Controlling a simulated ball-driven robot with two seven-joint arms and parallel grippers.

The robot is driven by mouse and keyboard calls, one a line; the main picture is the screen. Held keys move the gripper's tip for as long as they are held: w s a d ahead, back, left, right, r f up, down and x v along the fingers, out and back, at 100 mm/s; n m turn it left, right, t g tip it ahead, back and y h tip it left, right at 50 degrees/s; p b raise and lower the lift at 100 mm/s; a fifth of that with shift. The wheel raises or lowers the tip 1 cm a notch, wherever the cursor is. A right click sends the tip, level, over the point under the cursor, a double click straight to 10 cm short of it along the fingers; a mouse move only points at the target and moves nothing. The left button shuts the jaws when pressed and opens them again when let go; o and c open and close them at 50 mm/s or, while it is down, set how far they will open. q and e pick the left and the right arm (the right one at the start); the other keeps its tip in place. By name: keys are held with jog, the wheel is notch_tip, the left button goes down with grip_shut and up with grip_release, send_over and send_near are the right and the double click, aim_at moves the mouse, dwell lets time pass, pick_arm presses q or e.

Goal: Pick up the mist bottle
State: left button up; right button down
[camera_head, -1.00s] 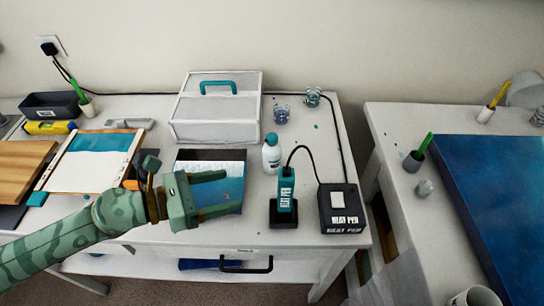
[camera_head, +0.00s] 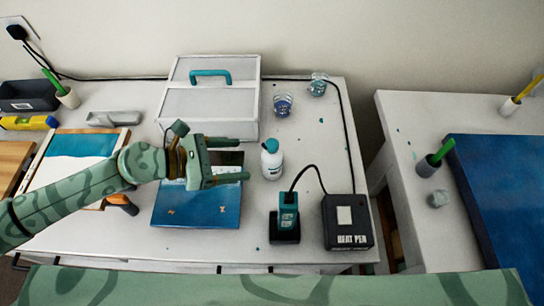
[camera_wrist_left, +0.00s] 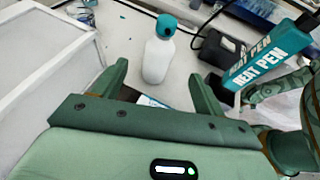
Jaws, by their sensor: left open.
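The mist bottle appears to be the small white bottle with a teal cap (camera_head: 271,163), upright on the white table, right of the blue picture panel. My left gripper (camera_head: 241,159) is open, its two fingers pointing right toward the bottle, with a small gap to it. In the left wrist view, the bottle (camera_wrist_left: 158,60) stands just beyond and between the fingertips (camera_wrist_left: 160,78), and nothing is held.
A white case with a teal handle (camera_head: 208,105) stands behind the gripper. The teal heat pen (camera_head: 288,203) in its stand and its black box (camera_head: 347,222) are front right of the bottle. Cups (camera_head: 282,104) stand behind it. A black cable runs along the back.

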aim_at(279, 156)
pick_arm(q)
jog(key=x, duration=0.6)
jog(key=shift+w+r, duration=0.1)
jog(key=x, duration=0.6)
jog(key=c, duration=1.2)
